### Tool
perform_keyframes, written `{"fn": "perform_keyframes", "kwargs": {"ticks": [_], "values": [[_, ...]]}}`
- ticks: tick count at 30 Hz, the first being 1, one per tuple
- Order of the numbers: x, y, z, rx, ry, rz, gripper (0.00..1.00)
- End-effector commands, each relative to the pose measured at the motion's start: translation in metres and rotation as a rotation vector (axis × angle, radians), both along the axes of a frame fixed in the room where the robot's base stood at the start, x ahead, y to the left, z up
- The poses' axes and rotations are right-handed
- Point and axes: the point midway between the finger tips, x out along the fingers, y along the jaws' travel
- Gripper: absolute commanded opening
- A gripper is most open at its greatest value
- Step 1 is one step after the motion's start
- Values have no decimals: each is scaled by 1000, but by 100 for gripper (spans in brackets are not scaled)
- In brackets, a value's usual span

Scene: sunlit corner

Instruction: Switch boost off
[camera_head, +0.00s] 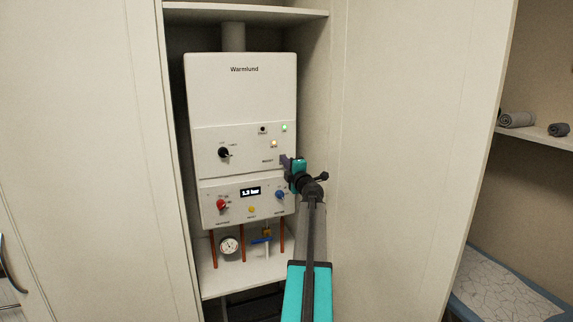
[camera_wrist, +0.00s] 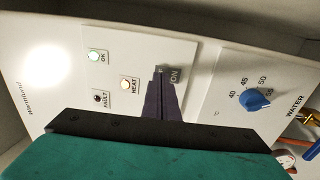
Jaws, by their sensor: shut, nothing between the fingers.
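The white Warmlund boiler (camera_head: 240,90) hangs in an open cupboard. Its BOOST label (camera_head: 267,161) shows on the upper control panel, left of my gripper (camera_head: 284,160). The boost switch itself is mostly hidden behind the fingers. In the wrist view my gripper (camera_wrist: 160,74) is shut with nothing between its dark fingers. The fingertips are at an ON marking (camera_wrist: 175,76) on the panel; I cannot tell whether they touch the switch or which way it is set.
The HEAT light (camera_wrist: 129,85) glows amber and the OK light (camera_wrist: 95,56) green; the FAULT light (camera_wrist: 99,98) is dark. A blue water knob (camera_wrist: 255,99) and a red knob (camera_head: 221,204) sit below. Copper pipes, a gauge (camera_head: 229,245) and cupboard walls are close by.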

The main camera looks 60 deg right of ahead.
Motion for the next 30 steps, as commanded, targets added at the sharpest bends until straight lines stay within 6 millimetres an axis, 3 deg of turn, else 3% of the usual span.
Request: {"fn": "perform_keyframes", "kwargs": {"ticks": [30], "values": [[9,-6,4,1,-2,0,0]]}}
